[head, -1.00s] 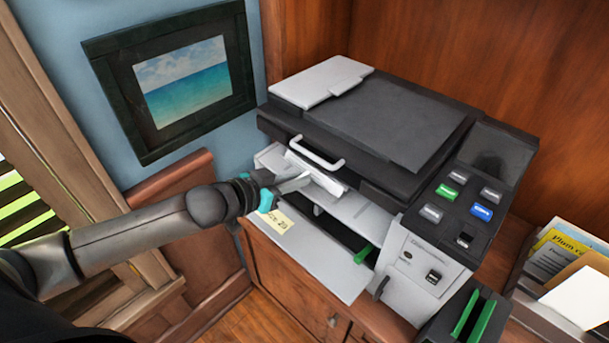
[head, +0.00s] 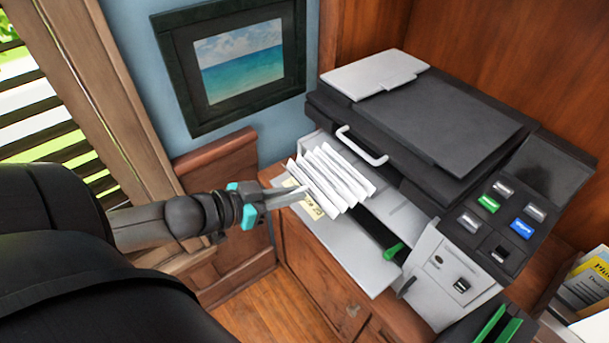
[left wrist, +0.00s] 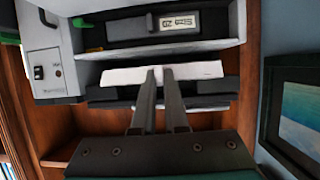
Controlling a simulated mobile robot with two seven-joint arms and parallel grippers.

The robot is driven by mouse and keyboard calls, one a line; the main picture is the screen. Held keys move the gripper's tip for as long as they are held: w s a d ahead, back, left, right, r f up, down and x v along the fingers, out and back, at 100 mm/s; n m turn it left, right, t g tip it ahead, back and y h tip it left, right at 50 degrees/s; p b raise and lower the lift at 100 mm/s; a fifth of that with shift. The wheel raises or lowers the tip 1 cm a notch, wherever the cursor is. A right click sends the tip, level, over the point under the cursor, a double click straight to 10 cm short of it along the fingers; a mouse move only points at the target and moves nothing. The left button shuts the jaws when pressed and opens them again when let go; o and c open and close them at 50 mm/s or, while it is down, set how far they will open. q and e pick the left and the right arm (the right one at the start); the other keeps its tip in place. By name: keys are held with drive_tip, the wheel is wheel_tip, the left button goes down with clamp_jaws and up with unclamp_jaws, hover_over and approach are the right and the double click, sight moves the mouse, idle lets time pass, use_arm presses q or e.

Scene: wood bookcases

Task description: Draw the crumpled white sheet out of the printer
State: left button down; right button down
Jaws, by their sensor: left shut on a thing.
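The crumpled white sheet (head: 335,180) is folded in pleats and shows at the front opening of the printer (head: 425,115), above the pulled-out grey tray (head: 345,250). My left gripper (head: 303,192) is shut on its left, outer edge. In the left wrist view the sheet (left wrist: 198,71) is a white band between and beyond the fingertips (left wrist: 167,72). I cannot tell whether its far edge is clear of the printer. My right gripper is not in view.
The printer's lid with a white handle (head: 362,145) hangs over the opening. A yellow note (head: 310,206) lies on the tray, and a green tab (head: 393,251) stands at its right. A framed sea picture (head: 240,65) hangs behind. Open floor (head: 240,310) lies in front.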

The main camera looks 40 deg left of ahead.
use_arm(q)
drive_tip(key=shift+s+a+r+p, duration=0.1)
drive_tip(key=shift+s+a+p, duration=0.15)
drive_tip(key=shift+s, duration=0.3)
drive_tip(key=shift+s+a+p, duration=0.15)
drive_tip(key=shift+s+p, duration=0.15)
drive_tip(key=shift+s, duration=0.2)
drive_tip(key=shift+s+a+r+p, duration=0.1)
drive_tip(key=shift+s+a+p, duration=0.15)
drive_tip(key=shift+s, duration=0.3)
wheel_tip(320, 180, up, 7)
drive_tip(key=s+p, duration=0.3)
drive_tip(key=p, duration=0.7)
drive_tip(key=shift+a, duration=0.4)
drive_tip(key=shift+w+f, duration=0.1)
